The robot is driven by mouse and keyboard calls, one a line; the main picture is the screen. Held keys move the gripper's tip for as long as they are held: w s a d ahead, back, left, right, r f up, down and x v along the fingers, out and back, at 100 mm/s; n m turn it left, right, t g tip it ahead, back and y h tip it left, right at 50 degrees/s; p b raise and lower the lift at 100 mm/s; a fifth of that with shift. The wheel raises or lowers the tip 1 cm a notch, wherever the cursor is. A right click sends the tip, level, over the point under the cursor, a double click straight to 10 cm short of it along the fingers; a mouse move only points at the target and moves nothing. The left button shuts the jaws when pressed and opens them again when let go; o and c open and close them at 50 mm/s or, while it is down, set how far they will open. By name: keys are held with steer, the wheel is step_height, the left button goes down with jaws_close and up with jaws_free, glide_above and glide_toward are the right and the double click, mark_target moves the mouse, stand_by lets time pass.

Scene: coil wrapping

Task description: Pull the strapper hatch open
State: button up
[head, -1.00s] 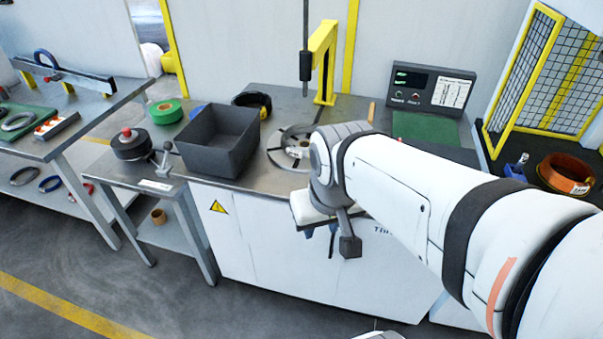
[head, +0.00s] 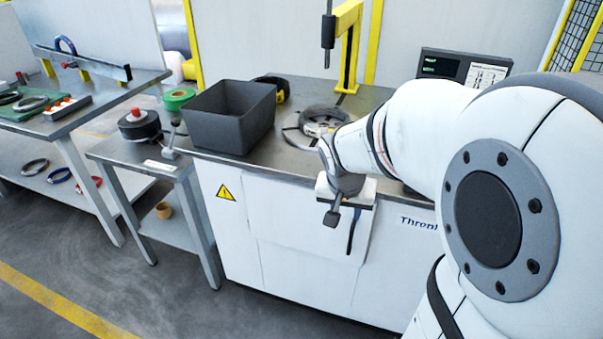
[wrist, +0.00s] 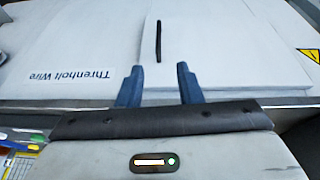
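The strapper hatch (head: 295,222) is a white panel in the front of the strapping machine and looks shut. It carries a dark upright bar handle (head: 352,235) near its right side. In the wrist view the hatch (wrist: 215,50) is ahead, and the black handle (wrist: 158,40) stands beyond the gap between my fingers. My gripper (wrist: 158,72) has two blue fingers spread apart with nothing between them. The fingers are short of the handle and not touching it.
A dark grey bin (head: 230,118) and a coil (head: 322,120) sit on the machine top, below a yellow post (head: 348,45). A small side table (head: 135,155) stands to the left. A control box (head: 462,68) is at the back right. The floor before the machine is clear.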

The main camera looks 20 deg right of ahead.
mark_target(351, 234)
steer(key=w+d+f+m+b, duration=0.1)
steer(key=w+d+f+b, duration=0.1)
steer(key=f, duration=0.4)
steer(key=w+d+f+m+b, duration=0.1)
steer(key=w+d+f+b, duration=0.1)
steer(key=f, duration=0.5)
steer(key=w+d+f+b, duration=0.2)
steer(key=w+f+b, duration=0.1)
steer(key=f, duration=0.3)
steer(key=shift+w+d+f+m+h+b, duration=0.15)
steer(key=shift+w+f+m+h+b, duration=0.2)
steer(key=shift+b, duration=0.35)
steer(key=shift+c, duration=0.4)
jaws_close()
